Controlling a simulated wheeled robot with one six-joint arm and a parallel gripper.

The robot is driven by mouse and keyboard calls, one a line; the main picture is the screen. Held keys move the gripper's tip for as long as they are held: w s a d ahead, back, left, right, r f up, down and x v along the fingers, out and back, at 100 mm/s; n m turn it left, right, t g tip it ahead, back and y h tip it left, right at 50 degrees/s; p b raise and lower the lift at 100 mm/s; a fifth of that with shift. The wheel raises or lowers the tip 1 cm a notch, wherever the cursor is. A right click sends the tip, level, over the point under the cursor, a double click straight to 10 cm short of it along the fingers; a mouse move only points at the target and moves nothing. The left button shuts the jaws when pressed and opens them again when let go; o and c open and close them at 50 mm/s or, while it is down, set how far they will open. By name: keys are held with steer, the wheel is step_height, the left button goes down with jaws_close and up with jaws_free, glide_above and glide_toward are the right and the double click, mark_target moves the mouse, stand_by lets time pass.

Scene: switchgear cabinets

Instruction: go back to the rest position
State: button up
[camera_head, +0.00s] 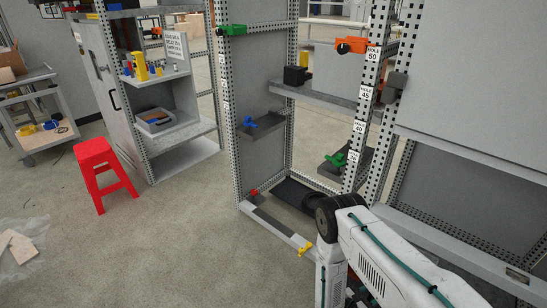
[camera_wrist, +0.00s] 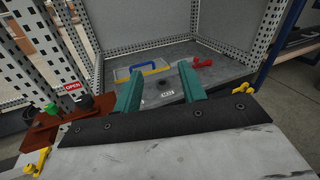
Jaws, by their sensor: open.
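My gripper (camera_wrist: 161,70) shows in the wrist view as two teal fingers standing apart, with nothing between them. Beyond the fingers is a grey panel or shelf (camera_wrist: 225,72) with a small label, a blue and yellow handle (camera_wrist: 142,70) and a red handle (camera_wrist: 202,63). I cannot tell how far the fingers are from it. In the head view my white arm reaches in from the lower right in front of the cabinet frame (camera_head: 231,110). The gripper itself is hidden there.
In the cabinet frame are blue (camera_head: 250,123), green (camera_head: 338,159) and orange (camera_head: 352,45) handles. A yellow handle (camera_head: 304,248) is close to my arm. A red stool (camera_head: 98,165) stands left, beside a grey shelf cabinet (camera_head: 112,80). The floor at front left is mostly open.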

steer(key=s+r+m+g+y, duration=0.2)
steer(key=r+m+g, duration=0.55)
steer(key=r, duration=0.95)
steer(key=s+r+m+g+y, duration=0.1)
steer(key=s+r+m+g, duration=0.2)
steer(key=r+m+g, duration=0.9)
steer(key=s+a+r+m+t+y, duration=0.1)
steer(key=s+a+r+t+y, duration=0.2)
steer(key=s+r, duration=0.3)
steer(key=s+a+r+m+t+y, duration=0.2)
steer(key=s+r+t+y, duration=0.3)
steer(key=r, duration=1.1)
steer(key=s+a+r+m+t+y, duration=0.2)
steer(key=s+a+r+t+y, duration=0.2)
steer(key=s+r, duration=0.5)
step_height(320, 180, up, 2)
steer(key=shift+a+r+t+y, duration=0.1)
steer(key=shift+a+t+y, duration=0.2)
steer(key=shift+a+t, duration=0.15)
steer(key=shift+m, duration=0.25)
steer(key=shift+c, duration=0.5)
